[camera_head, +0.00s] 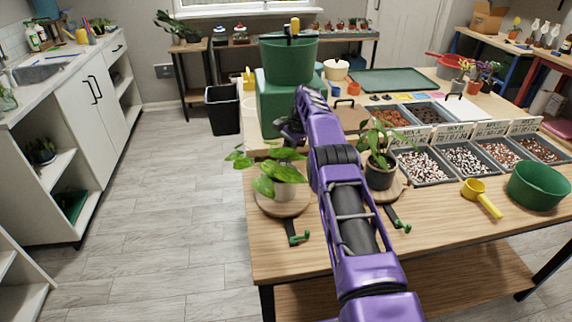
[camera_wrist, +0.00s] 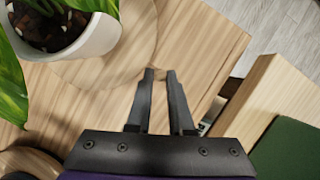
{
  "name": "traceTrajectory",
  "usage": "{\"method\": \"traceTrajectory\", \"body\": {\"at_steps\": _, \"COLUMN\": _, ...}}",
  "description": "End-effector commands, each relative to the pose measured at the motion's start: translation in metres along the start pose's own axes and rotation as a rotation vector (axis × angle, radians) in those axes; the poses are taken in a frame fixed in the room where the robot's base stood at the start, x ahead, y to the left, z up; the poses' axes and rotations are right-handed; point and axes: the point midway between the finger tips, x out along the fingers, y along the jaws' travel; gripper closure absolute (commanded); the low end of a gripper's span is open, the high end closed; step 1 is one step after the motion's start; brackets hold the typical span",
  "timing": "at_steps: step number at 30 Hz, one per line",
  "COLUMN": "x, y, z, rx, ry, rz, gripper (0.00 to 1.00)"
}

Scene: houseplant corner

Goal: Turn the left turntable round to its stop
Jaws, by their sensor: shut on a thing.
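The left turntable (camera_head: 268,208) is a round wooden disc near the table's left edge. A leafy plant in a white pot (camera_head: 284,190) stands upright on it. The turntable rim (camera_wrist: 128,62) and the white pot (camera_wrist: 98,36) also show in the wrist view. My gripper (camera_wrist: 161,74) reaches the disc's rim from the far side, with its fingers close together. It is shut at the rim; the exact part between the fingertips is hard to see. In the head view, the fingertips are hidden behind the plant and my arm. A black strip with a green hooked end (camera_head: 299,238) lies in front of the disc.
A second turntable (camera_head: 398,190) carries a plant in a dark pot (camera_head: 380,172), close to my arm. A green block (camera_head: 268,112) with a green bucket (camera_head: 289,62) stands behind. Pebble trays (camera_head: 424,168), a yellow scoop (camera_head: 480,196) and a green bowl (camera_head: 540,186) are right.

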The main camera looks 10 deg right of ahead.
Motion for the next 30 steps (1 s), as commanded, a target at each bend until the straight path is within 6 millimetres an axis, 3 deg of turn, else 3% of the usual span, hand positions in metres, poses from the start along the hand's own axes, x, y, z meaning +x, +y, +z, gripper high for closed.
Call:
{"method": "traceTrajectory", "body": {"at_steps": 17, "x": 0.0001, "y": -0.0020, "z": 0.0015, "rx": -0.001, "ry": 0.001, "rz": -0.003, "gripper": 1.00}}
{"method": "traceTrajectory", "body": {"at_steps": 18, "x": 0.0001, "y": -0.0019, "z": 0.0015, "rx": -0.001, "ry": 0.001, "rz": -0.003, "gripper": 0.75}}
{"method": "traceTrajectory", "body": {"at_steps": 22, "x": 0.0002, "y": -0.0017, "z": 0.0014, "rx": -0.001, "ry": 0.001, "rz": -0.002, "gripper": 0.52}}
{"method": "traceTrajectory", "body": {"at_steps": 30, "x": 0.0000, "y": -0.0011, "z": 0.0015, "rx": 0.000, "ry": 0.001, "rz": 0.000, "gripper": 0.50}}
